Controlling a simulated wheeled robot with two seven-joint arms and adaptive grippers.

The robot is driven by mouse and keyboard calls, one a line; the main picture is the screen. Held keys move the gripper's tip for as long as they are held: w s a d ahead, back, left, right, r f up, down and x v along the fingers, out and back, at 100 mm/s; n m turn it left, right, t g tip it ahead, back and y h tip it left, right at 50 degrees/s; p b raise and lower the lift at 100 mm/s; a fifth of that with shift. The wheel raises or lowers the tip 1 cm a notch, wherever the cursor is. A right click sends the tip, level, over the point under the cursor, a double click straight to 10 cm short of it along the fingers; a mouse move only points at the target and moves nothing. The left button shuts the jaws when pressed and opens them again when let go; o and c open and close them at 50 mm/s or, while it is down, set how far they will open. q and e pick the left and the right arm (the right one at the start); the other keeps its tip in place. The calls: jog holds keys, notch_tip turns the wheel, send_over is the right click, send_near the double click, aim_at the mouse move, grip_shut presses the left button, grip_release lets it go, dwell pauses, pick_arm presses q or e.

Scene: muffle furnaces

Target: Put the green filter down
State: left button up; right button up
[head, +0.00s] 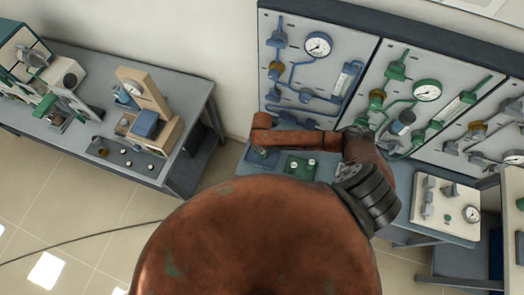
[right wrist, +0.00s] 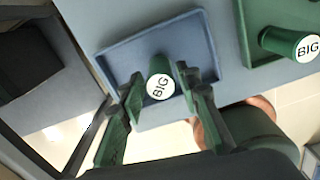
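A green filter (right wrist: 160,63) with a white top marked BIG is over the blue tray (right wrist: 118,62) in the right wrist view. It looks upright, and its base appears to be on the tray floor. My right gripper (right wrist: 160,78) has one finger on each side of it. The fingers look apart from the filter, with a narrow gap on the left side. In the head view my copper right arm hides most of this gripper and the filter. The blue tray shows there beside the arm (head: 264,158). My left gripper is not in view.
A green tray (head: 300,174) sits right of the blue tray, with two white-topped items. One green filter marked BIG (right wrist: 277,38) shows there in the wrist view. Gauge panels (head: 330,66) rise behind. A separate bench (head: 196,92) with instruments stands at left.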

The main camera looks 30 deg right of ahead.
aim_at(262, 151)
jog(key=shift+o, duration=1)
jog(key=shift+r, duration=0.15)
notch_tip(262, 151, up, 12)
jog(key=shift+a, duration=0.1)
